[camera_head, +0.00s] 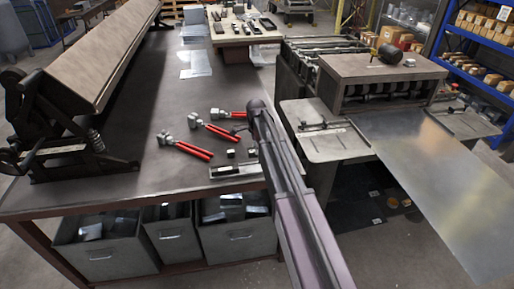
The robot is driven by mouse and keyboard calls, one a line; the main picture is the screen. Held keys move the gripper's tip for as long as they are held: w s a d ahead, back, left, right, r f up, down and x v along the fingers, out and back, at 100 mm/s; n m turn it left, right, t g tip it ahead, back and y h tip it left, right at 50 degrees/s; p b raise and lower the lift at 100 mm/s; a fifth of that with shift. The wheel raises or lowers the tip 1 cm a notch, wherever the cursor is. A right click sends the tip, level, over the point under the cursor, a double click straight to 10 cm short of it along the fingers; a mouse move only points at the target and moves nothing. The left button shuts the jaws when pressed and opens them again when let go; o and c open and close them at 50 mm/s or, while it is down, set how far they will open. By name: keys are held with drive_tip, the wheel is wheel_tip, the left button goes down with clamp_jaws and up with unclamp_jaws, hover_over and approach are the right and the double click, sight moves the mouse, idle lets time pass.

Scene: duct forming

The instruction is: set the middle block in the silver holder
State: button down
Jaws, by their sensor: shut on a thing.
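The silver holder (225,174) is a low, pale metal tray near the front edge of the dark workbench. Two small blocks stand on the bench just behind it, a dark one (231,153) and a lighter one (252,153). I cannot tell which block is the middle one, and another could be hidden behind my arm. My arm rises from the bottom of the view and covers the area to the right of the holder. My gripper is not clearly visible; my arm hides it, along with anything in it.
Several red-handled tools (191,150) lie behind the blocks. A long sheet-metal brake (85,70) stands at the left of the bench (130,180). At the right are a forming machine (380,68) and a projecting metal sheet (440,180). The left-front bench top is clear.

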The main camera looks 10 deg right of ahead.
drive_tip(key=shift+f+b, duration=3.5)
drive_tip(key=shift+f, duration=0.3)
drive_tip(key=shift+d, duration=0.1)
drive_tip(key=shift+c, duration=0.6)
unclamp_jaws()
drive_tip(key=shift+r, duration=0.15)
